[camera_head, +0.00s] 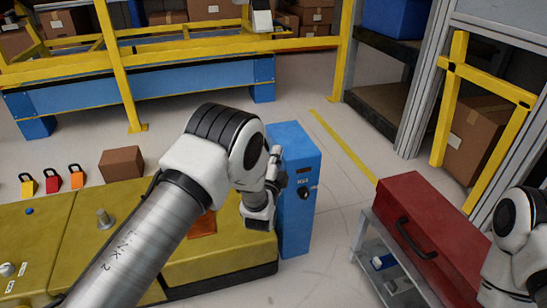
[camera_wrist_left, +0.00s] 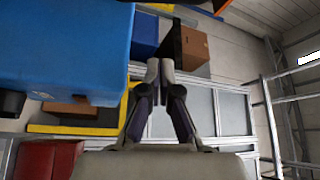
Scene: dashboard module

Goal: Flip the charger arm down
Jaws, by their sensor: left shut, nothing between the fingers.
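A blue upright charger box (camera_head: 297,170) stands on the floor at the end of the yellow platform, with a dark display and a black knob (camera_head: 304,193) on its front. My left gripper (camera_head: 277,167) is close beside the box's left side in the head view. In the left wrist view its fingertips (camera_wrist_left: 160,70) meet, with nothing between them, and the blue box (camera_wrist_left: 65,45) fills the upper left. A dark flat piece (camera_wrist_left: 180,45) shows behind the fingertips; I cannot tell whether it is the charger arm. My own left arm hides part of the box.
The yellow platform (camera_head: 40,235) lies under my left arm. A red toolbox (camera_head: 440,235) on a grey cart stands at right, near my right arm. Yellow rails and a blue beam (camera_head: 180,90) cross the back. Floor is clear between the box and cart.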

